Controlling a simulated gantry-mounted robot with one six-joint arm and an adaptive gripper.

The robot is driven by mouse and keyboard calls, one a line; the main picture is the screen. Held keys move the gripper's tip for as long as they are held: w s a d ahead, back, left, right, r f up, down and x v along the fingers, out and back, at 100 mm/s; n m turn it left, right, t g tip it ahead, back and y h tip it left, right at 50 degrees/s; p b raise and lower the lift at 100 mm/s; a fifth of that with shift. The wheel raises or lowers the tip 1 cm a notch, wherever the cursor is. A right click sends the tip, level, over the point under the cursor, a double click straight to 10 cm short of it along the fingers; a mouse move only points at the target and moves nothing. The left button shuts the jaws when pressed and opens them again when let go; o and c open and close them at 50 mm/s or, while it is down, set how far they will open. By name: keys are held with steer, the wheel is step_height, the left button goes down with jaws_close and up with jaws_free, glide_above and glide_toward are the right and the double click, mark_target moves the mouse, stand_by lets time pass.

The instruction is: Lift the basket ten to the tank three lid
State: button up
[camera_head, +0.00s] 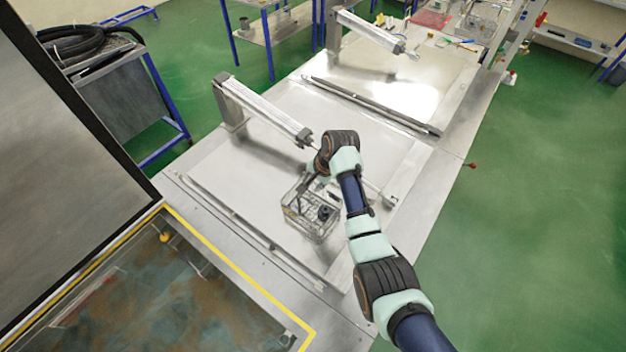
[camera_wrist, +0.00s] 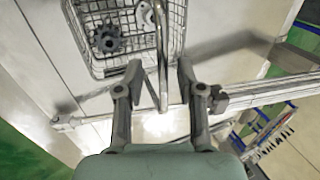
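A wire basket (camera_head: 318,230) stands upright on the pale nearer lid (camera_head: 240,165). In the wrist view the basket (camera_wrist: 88,52) holds a dark toothed part and a paler part. I cannot read a number on the basket or lid. My gripper (camera_head: 308,186) is at the basket, partly hidden by my wrist in the head view. In the wrist view my gripper (camera_wrist: 159,68) has its two fingers spread apart. The basket's thin handle (camera_wrist: 162,88) runs between them, with a gap visible on both sides.
A pneumatic cylinder (camera_head: 265,110) slopes over the nearer lid, its rod passing close to my wrist. A second lid (camera_head: 400,90) lies beyond, with more baskets (camera_head: 480,22) farther back. An open tank with murky liquid (camera_head: 170,300) lies at the lower left.

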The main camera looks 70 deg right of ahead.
steer(key=v, duration=1.2)
steer(key=w+a+r+n+t+h, duration=0.1)
steer(key=w+a+n, duration=0.4)
steer(key=a, duration=0.5)
steer(key=w+a+n+t, duration=0.2)
steer(key=w+a+n, duration=0.3)
steer(key=a, duration=0.4)
steer(key=s+a+r+n+t+y, duration=0.1)
steer(key=a+r+n+t, duration=0.2)
steer(key=a, duration=1)
steer(key=s+a+r+n+t+p, duration=0.1)
steer(key=a+r+n, duration=0.5)
steer(key=a, duration=0.8)
steer(key=shift+s+r+n+t+y, duration=0.35)
steer(key=shift+s+n+t, duration=0.3)
steer(key=shift+t, duration=0.25)
